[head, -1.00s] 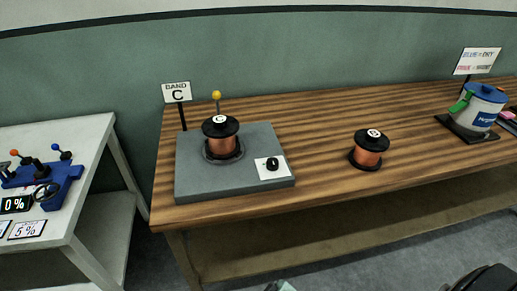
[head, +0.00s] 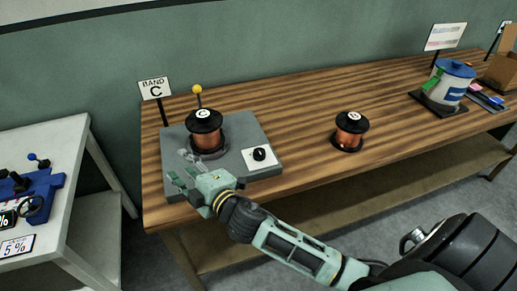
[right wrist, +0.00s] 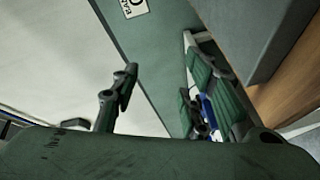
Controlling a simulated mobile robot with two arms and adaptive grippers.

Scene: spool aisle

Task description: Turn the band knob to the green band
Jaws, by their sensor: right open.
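The band knob (head: 260,154) is a small black knob on a white plate (head: 250,163), at the right front of a grey base (head: 262,133). Its band marks are too small to read. A copper spool (head: 207,140) with black flanges, marked C, stands on the base behind my gripper. My right gripper (head: 183,170) is open and empty over the base's left front, left of the knob and apart from it. In the right wrist view its fingers (right wrist: 165,90) are spread, with the grey base (right wrist: 258,35) at the right; the knob is not in that view. My left gripper is not in view.
A BAND C sign (head: 154,88) and a yellow-tipped post (head: 197,89) stand behind the spool. A second copper spool (head: 349,131) stands on the wooden table (head: 300,120). A white pot (head: 447,88) is at the far right, a white side table (head: 75,170) at the left.

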